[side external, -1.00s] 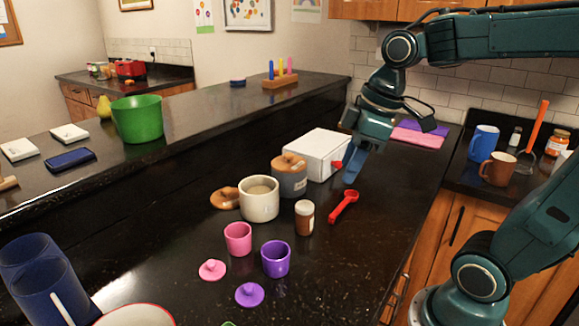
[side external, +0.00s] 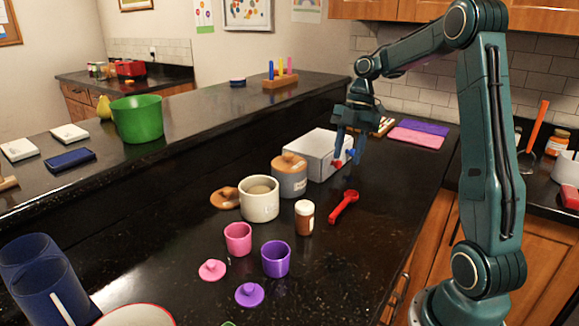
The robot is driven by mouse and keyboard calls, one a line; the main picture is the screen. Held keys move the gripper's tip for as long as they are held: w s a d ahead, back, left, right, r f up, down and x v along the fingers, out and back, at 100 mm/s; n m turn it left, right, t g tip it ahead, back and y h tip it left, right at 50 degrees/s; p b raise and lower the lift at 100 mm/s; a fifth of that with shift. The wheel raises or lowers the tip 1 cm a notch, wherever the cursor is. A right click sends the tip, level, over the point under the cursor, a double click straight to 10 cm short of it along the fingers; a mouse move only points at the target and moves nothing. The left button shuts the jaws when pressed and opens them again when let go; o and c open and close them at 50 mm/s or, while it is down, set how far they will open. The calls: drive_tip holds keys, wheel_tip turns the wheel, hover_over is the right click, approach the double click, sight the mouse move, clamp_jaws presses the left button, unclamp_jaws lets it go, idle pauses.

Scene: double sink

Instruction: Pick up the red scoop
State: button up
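The red scoop (side external: 343,206) lies flat on the dark counter, to the right of the small brown jar with a white lid. The scoop is apart from the fingers and in full view.
The white box (side external: 318,154) and the grey canister (side external: 289,176) stand close on the left. The brown jar (side external: 305,217) stands beside the scoop. Pink and purple cups (side external: 276,259) are in front. Counter right of the scoop is clear.

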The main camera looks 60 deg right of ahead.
drive_tip(key=d+f, duration=0.1)
drive_tip(key=d+n, duration=0.1)
drive_tip(key=shift+s+d+f+y, duration=0.2)
drive_tip(key=shift+d+f+y, duration=0.1)
drive_tip(key=shift+d+f, duration=0.05)
hover_over(339, 207)
drive_tip(key=d, duration=0.2)
drive_tip(key=shift+s+f, duration=0.1)
drive_tip(key=shift+f, duration=3.9)
drive_tip(key=x, duration=0.4)
drive_tip(key=shift+f, duration=0.1)
drive_tip(key=shift+a+f, duration=0.15)
drive_tip(key=shift+f, duration=0.25)
drive_tip(key=shift+f, duration=0.25)
clamp_jaws()
